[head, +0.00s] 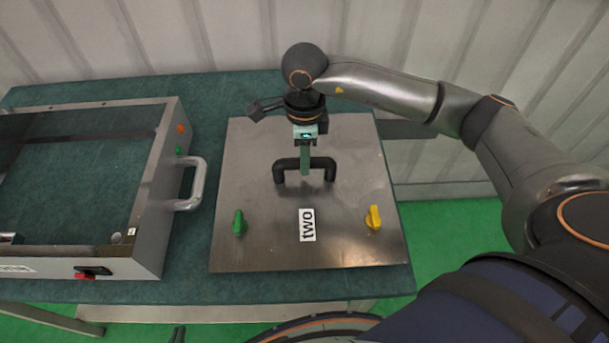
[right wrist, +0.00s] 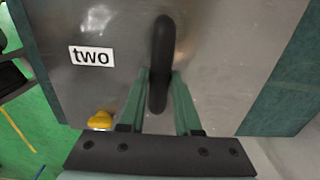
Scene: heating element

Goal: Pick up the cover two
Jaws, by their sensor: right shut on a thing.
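Cover two (head: 265,200) is a flat grey metal plate with a black handle (head: 282,172) and a white label reading "two" (head: 307,225). It lies flat over the right part of the table; any gap beneath it cannot be told. A green knob (head: 239,223) and a yellow knob (head: 373,217) sit near its front corners. My right gripper (head: 305,172) is shut on the middle of the handle from above, its green fingers on either side of the bar, as the right wrist view (right wrist: 160,78) shows. Only a dark tip of my left gripper (head: 178,334) shows at the bottom edge.
An open metal frame box (head: 150,190) with a side handle (head: 196,185) stands left, close beside the cover. The green table (head: 190,290) has a narrow free strip in front. A pale ribbed wall (head: 180,40) stands behind; green floor lies to the right.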

